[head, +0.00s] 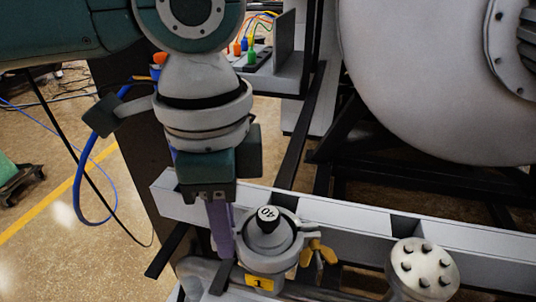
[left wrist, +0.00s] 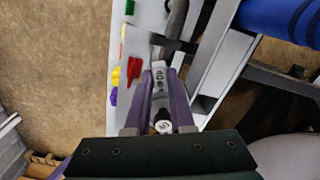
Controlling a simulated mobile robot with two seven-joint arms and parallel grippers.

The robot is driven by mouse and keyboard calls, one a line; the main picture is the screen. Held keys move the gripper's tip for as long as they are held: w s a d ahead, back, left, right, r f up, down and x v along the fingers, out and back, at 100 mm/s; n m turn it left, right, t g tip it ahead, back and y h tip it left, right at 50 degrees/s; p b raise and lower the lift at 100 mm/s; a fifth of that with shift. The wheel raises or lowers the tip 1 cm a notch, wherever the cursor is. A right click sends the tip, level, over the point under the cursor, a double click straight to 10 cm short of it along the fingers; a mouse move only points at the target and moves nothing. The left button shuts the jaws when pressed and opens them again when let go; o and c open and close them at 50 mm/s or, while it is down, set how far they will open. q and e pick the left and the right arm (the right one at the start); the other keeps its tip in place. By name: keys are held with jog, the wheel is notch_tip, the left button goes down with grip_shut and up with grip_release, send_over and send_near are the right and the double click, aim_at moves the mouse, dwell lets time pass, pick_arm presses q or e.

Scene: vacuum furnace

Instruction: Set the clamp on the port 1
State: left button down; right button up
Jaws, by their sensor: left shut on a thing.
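My left gripper (head: 222,240) points down in the head view, its purple fingers at the left side of port 1. It is shut on the grey clamp (head: 287,228), a ring with a yellow wing nut (head: 318,252) on its right. The ring appears to lie around the top of port 1, which bears a yellow label "1" (head: 258,282). A black knob with a white "40" cap (head: 268,214) stands up inside the ring. Whether the clamp is fully seated cannot be told. In the left wrist view a grey piece (left wrist: 160,76) shows between the fingertips. My right gripper is not in view.
A round bolted flange (head: 424,268) stands to the right of port 1. A light grey beam (head: 355,222) runs behind both. A large pale vessel (head: 425,75) fills the upper right. Red (left wrist: 134,70) and yellow parts lie left of the fingers in the left wrist view.

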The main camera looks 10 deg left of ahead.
pick_arm(q)
jog(key=c, duration=0.7)
grip_release()
notch_tip(320, 180, up, 10)
jog(key=shift+p, duration=0.35)
jog(key=shift+d, duration=0.1)
